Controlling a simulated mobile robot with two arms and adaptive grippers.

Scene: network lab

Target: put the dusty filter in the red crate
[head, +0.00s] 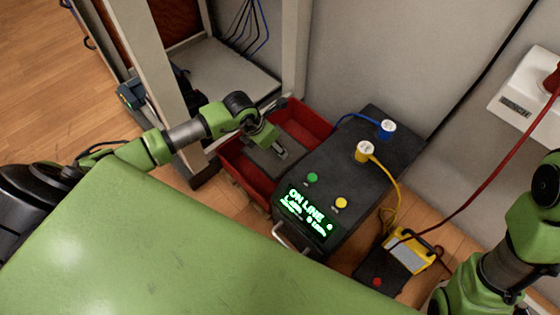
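The red crate (314,122) stands on the floor between the rack frame and a dark cabinet. A flat grey panel, which looks like the dusty filter (262,158), is inside the crate's outline, low between its walls. My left gripper (281,153) reaches over the crate from the left and points down at the panel, overlapping it in the picture. Its fingers are too small to tell whether they are open or shut, or whether they touch the panel. My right arm is at the right edge; its gripper is out of view.
A dark cabinet (385,170) with a lit "ON LINE" screen (306,214) and blue and yellow plugs stands right of the crate. A yellow device (409,253) lies on the floor. A rack post (165,85) stands left of the crate. A red cable (487,170) hangs at right.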

